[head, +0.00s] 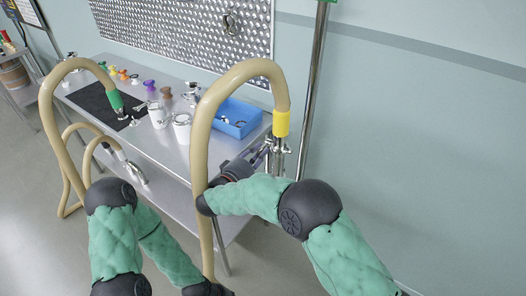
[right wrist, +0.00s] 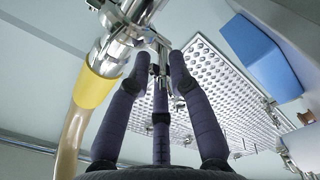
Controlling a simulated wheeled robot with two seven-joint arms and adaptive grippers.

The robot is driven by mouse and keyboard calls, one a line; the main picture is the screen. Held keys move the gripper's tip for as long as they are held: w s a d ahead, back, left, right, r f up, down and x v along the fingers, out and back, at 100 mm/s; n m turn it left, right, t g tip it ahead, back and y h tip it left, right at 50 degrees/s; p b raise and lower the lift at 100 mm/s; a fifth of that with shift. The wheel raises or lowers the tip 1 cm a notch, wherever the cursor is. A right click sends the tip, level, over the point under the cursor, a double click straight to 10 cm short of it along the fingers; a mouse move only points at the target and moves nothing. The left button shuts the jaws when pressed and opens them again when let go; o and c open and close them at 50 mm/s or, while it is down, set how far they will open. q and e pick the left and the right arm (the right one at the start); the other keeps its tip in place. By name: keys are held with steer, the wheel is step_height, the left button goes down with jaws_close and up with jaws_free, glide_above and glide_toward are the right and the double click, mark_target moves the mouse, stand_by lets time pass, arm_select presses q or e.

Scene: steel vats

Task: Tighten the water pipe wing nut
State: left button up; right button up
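The water pipe is the beige hose (head: 240,75) with a yellow collar (head: 282,123). The yellow collar (right wrist: 95,88) also shows in the right wrist view, joined to a shiny steel fitting (right wrist: 122,42). The wing nut (right wrist: 158,45) seems to be the small metal part on the clamp at that fitting. My right gripper (head: 262,155) is at the steel fitting below the yellow collar. In the right wrist view its three dark fingers (right wrist: 159,68) come in around the wing nut, tips apart; whether they press on it I cannot tell. My left gripper is out of frame below.
A steel table (head: 165,145) holds a black mat (head: 92,102), cups, several coloured knobs and a blue bin (head: 240,112). A second hose with a green collar (head: 115,100) arches at the left. A perforated panel (head: 180,35) hangs on the wall. A steel post (head: 312,85) stands right of the fitting.

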jaws_close()
